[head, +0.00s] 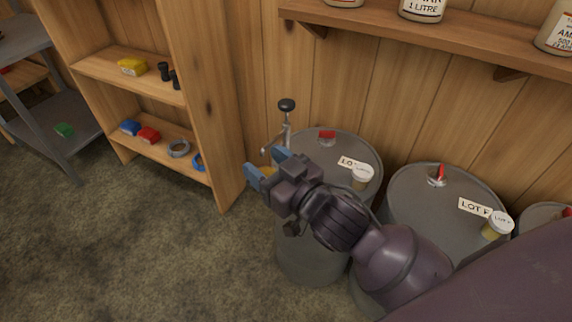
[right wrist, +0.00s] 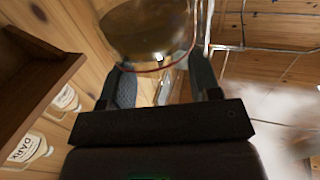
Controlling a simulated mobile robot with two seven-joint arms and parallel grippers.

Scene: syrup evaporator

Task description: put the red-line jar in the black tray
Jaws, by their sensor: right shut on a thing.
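My right gripper (head: 267,164) is above the front left edge of a grey drum. It is shut on a clear jar of amber liquid; only a small yellow patch of the jar (head: 268,171) shows between the blue fingers. In the right wrist view the jar (right wrist: 148,30) is large between the fingertips (right wrist: 163,76), with a thin red line curving around it. The jar's top end is cut off there. I see no black tray in either view. My left gripper is not in view.
Grey drums (head: 318,255) stand by the wall, some topped with small lidded sample jars (head: 361,181) and LOT labels. A black-knobbed metal rod (head: 287,112) rises behind my gripper. A wooden shelf unit (head: 226,150) is at left, a bottle shelf (head: 440,45) above. Floor at lower left is clear.

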